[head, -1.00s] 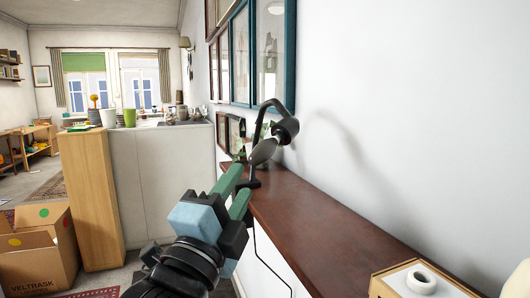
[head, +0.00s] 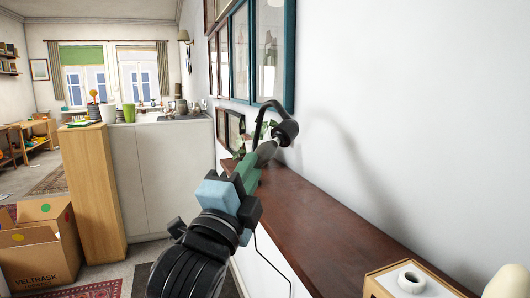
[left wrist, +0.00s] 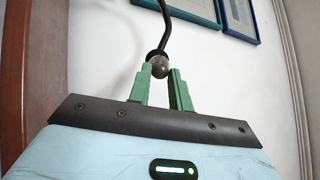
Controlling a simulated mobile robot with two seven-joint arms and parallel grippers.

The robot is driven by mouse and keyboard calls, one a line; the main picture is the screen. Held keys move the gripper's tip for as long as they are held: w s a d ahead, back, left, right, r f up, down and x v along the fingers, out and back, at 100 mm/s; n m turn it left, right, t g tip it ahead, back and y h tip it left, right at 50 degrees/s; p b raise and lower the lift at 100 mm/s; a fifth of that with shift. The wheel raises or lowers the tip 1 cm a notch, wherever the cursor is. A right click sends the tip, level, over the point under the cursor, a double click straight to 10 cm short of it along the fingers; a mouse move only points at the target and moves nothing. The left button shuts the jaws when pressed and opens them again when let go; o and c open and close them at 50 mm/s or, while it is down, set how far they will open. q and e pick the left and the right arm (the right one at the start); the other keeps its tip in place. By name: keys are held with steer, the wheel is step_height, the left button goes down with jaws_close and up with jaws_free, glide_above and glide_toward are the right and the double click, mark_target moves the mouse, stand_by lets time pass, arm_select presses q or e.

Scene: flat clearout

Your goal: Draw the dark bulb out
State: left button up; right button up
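The dark bulb (head: 268,149) is a grey, rounded bulb in the black shade of a lamp (head: 287,131) with a curved black neck, above the brown shelf. My left gripper (head: 260,156) reaches up to it from below, its green fingers covering much of the bulb in the head view. In the left wrist view, the bulb (left wrist: 159,68) sits between the two green fingertips, one on each side with little or no gap. The fingers look closed on it. The bulb still meets the lamp's shade. My right gripper is not in view.
Framed pictures (head: 270,60) hang behind the lamp. A cardboard box (head: 38,255) and wooden cabinet (head: 92,190) stand at left.

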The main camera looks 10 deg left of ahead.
arm_select(q)
jaws_close()
steer(key=shift+c, duration=0.2)
jaws_free()
jaws_close()
steer(key=shift+s, duration=0.15)
steer(key=shift+s+a+f, duration=0.35)
steer(key=shift+s, duration=0.3)
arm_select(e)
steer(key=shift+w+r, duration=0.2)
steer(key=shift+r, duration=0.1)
arm_select(q)
steer(key=shift+p, duration=0.3)
steer(key=shift+s+a+f+p, duration=0.1)
steer(key=shift+s+a+f, duration=0.2)
steer(key=shift+s, duration=0.25)
steer(key=shift+s+a+f+p, duration=0.15)
steer(key=shift+s+a+f, duration=0.1)
steer(key=shift+s, duration=0.3)
steer(key=shift+s+a+f+p, duration=0.1)
steer(key=shift+s+a+f, duration=0.2)
steer(key=shift+s, duration=0.25)
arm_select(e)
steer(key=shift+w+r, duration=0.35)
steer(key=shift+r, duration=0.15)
